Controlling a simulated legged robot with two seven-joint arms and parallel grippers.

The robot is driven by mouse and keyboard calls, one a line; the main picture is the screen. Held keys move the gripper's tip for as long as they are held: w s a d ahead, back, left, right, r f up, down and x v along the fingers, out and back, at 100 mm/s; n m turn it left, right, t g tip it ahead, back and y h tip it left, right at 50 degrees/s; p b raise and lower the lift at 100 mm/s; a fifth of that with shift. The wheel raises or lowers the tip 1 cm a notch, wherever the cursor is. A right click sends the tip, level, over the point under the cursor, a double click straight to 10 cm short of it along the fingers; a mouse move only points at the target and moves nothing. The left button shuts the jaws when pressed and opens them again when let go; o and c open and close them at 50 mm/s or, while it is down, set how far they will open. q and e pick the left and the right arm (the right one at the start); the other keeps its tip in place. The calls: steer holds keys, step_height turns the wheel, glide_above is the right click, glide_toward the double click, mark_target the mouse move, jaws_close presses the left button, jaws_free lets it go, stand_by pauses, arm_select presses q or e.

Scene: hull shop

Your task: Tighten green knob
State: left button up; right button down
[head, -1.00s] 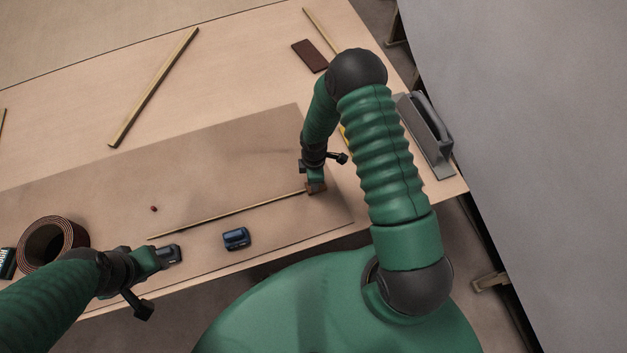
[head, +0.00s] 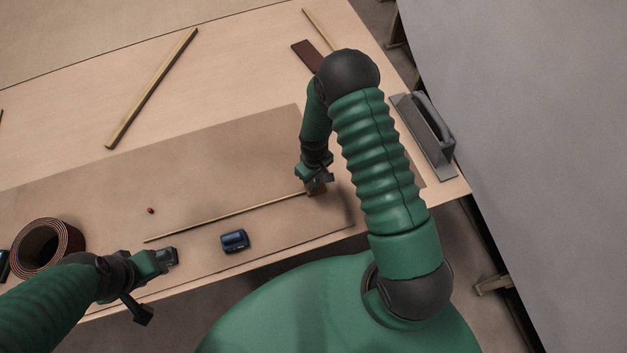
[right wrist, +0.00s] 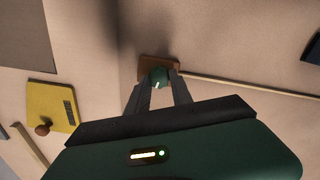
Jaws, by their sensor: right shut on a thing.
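The green knob (right wrist: 159,75) shows in the right wrist view, with a small pale mark on it. It sits at a brown block (right wrist: 148,62), and a thin wooden strip (right wrist: 240,86) runs away from that block. My right gripper (right wrist: 160,82) has its two fingers on either side of the knob and is shut on it. In the head view the right gripper (head: 314,184) is over the brown block, and the knob is hidden. My left gripper (head: 170,256) is over the near edge of the brown sheet, away from the knob; its jaws are too small to judge.
A dark blue object (head: 235,241) and a small red piece (head: 151,211) lie on the brown sheet (head: 240,150). A coiled roll (head: 72,238) is at left. A grey float tool (head: 428,130) lies at the right edge. A yellow scraper (right wrist: 55,107) lies near the right gripper.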

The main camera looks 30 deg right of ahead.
mark_target(315, 182)
steer(key=shift+d+m, duration=0.1)
steer(key=shift+m, duration=1.9)
steer(key=c, duration=1.1)
jaws_free()
step_height(315, 182, up, 17)
steer(key=shift+f+b, duration=0.15)
steer(key=shift+b, duration=0.6)
